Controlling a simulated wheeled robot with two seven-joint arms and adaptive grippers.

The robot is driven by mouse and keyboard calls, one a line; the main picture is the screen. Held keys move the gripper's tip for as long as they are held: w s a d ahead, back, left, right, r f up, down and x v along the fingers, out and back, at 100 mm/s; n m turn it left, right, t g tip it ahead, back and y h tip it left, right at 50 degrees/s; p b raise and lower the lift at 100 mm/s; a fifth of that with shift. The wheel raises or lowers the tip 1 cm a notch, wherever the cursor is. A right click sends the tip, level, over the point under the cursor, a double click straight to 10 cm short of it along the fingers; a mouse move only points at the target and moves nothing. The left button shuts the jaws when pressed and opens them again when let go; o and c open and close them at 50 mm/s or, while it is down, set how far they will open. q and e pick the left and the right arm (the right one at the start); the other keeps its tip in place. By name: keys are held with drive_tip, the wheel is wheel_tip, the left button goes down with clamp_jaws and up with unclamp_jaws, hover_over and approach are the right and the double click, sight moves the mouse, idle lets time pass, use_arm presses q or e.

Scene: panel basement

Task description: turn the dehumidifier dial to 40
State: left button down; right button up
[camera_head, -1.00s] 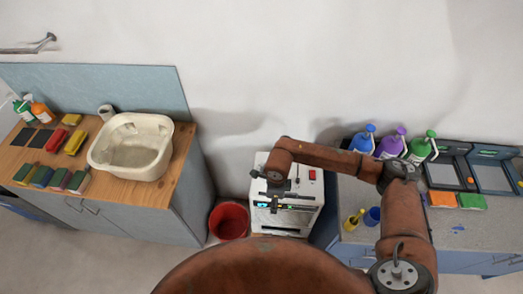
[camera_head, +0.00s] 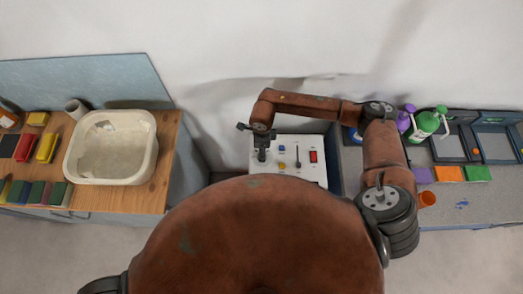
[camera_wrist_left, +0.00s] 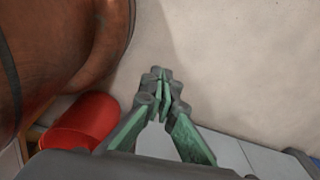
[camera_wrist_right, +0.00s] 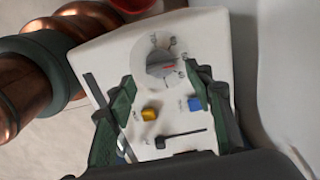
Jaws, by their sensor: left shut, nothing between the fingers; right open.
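The white dehumidifier (camera_head: 317,171) stands between the two counters, its lower part hidden by my body in the head view. In the right wrist view its top panel carries a grey round dial (camera_wrist_right: 164,66) with a red pointer line and small markings too fine to read surely. My right gripper (camera_wrist_right: 160,77) is open, its green fingers reaching either side of the dial's near side; contact cannot be told. In the head view the right gripper (camera_head: 262,154) hangs over the panel's left part, hiding the dial.
The panel also has a yellow button (camera_wrist_right: 149,113), a blue button (camera_wrist_right: 195,103), a slot with a lever (camera_wrist_right: 182,138) and a red switch (camera_head: 313,156). A red bucket (camera_wrist_left: 82,124) is near my left gripper. Counters with a basin (camera_head: 111,147) and bottles (camera_head: 425,125) flank the unit.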

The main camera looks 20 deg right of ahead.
wheel_tip(320, 180, down, 2)
drive_tip(key=shift+w+f, duration=0.1)
drive_tip(key=shift+f, duration=0.5)
drive_tip(key=c, duration=0.5)
drive_tip(key=shift+c, duration=0.8)
drive_tip(key=c, duration=0.5)
use_arm(q)
drive_tip(key=w, duration=0.2)
drive_tip(key=shift+w+r, duration=0.25)
drive_tip(key=shift+w, duration=0.15)
